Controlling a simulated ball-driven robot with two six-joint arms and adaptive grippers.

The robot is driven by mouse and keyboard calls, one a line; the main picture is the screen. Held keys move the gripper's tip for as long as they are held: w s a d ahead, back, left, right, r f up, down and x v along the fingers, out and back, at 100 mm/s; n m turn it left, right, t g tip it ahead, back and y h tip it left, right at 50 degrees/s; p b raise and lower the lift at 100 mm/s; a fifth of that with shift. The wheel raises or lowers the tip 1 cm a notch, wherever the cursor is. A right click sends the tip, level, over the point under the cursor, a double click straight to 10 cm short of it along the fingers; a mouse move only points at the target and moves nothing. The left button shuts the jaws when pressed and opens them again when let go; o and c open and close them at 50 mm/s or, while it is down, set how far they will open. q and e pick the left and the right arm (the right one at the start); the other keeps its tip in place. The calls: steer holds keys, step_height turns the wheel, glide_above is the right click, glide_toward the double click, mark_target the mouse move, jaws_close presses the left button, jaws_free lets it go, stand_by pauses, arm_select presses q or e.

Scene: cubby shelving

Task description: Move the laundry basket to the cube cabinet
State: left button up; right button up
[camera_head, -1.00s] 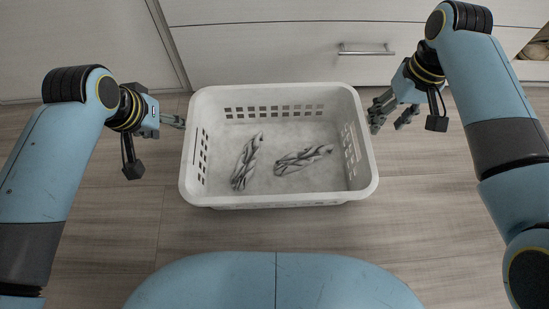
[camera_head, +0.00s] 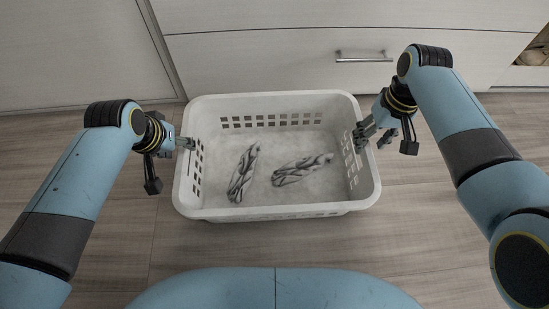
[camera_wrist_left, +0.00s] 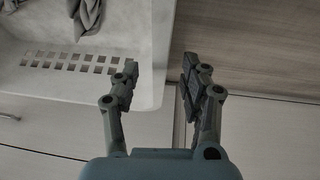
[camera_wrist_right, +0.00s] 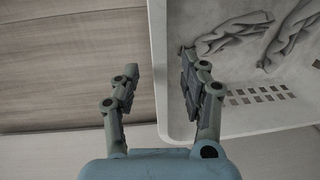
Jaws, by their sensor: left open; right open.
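The white laundry basket (camera_head: 277,213) stands on the floor in the middle of the head view, with two twisted grey-and-white cloths (camera_head: 243,174) (camera_head: 302,168) inside. My left gripper (camera_head: 190,143) is open at the basket's left side. In the left wrist view the basket wall (camera_wrist_left: 155,50) lies between its two fingers (camera_wrist_left: 160,72). My right gripper (camera_head: 372,138) is open at the right side. In the right wrist view the basket wall (camera_wrist_right: 158,70) also lies between its fingers (camera_wrist_right: 158,70). I cannot tell whether any finger touches the wall.
A white drawer front (camera_head: 270,60) with a metal handle (camera_head: 364,56) stands close behind the basket. A white panel (camera_head: 70,60) is at the back left. An open compartment (camera_head: 535,50) shows at the far right. Wooden floor (camera_head: 420,235) is clear beside the basket.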

mark_target(369, 146)
arm_select(q)
steer(key=shift+x, duration=2.35)
arm_select(e)
steer(key=shift+a+f, duration=0.15)
steer(key=shift+f, duration=1.05)
steer(key=shift+a+f, duration=0.1)
steer(key=shift+f, duration=1.05)
arm_select(q)
jaws_close()
arm_select(e)
jaws_close()
steer(key=shift+d, duration=0.1)
arm_select(q)
steer(key=shift+a, duration=0.15)
arm_select(e)
steer(key=shift+d, duration=0.15)
